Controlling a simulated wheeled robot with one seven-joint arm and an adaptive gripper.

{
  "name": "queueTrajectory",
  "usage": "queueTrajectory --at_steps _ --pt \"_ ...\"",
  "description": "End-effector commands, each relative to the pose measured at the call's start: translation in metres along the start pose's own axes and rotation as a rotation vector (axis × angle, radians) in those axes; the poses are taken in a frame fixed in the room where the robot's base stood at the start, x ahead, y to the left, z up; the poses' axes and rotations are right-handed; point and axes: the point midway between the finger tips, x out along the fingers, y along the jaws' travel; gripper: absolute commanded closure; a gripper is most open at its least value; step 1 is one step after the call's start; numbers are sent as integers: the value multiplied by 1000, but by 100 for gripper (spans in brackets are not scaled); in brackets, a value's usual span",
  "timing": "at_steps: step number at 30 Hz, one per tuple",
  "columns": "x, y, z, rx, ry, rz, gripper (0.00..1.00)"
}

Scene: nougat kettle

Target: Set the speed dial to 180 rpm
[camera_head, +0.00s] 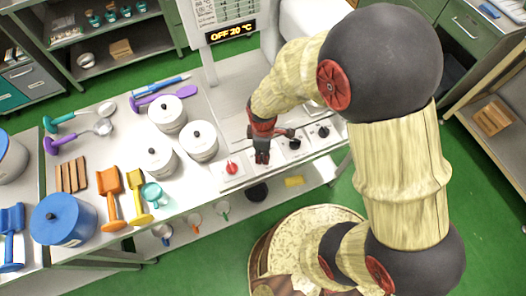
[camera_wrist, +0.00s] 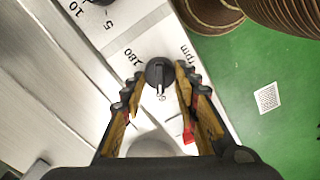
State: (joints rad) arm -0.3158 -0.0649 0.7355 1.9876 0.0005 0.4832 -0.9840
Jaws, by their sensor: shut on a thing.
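The speed dial (camera_wrist: 158,70) is a small black round knob with a light pointer mark, on a pale panel in the wrist view. The printed number 180 is at its upper left and "rpm" at its upper right; another figure below it is partly hidden. My gripper (camera_wrist: 160,77) has its two fingers on either side of the dial, shut on it. In the head view my gripper (camera_head: 262,157) points down at the front panel, between a red knob and other black knobs, and hides the dial.
In the head view the red knob (camera_head: 232,168) is left of my gripper, and black knobs (camera_head: 295,143) and (camera_head: 323,131) are close on its right. White lidded pots (camera_head: 199,142) stand to the left. A display (camera_head: 231,31) reads OFF 20 °C.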

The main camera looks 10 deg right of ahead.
Motion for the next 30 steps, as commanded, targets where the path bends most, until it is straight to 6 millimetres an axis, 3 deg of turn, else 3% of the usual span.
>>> queueTrajectory --at_steps 13,30 --pt "-1 1 0 132 0 0 95" --pt "-1 3 1 650 -1 0 95"
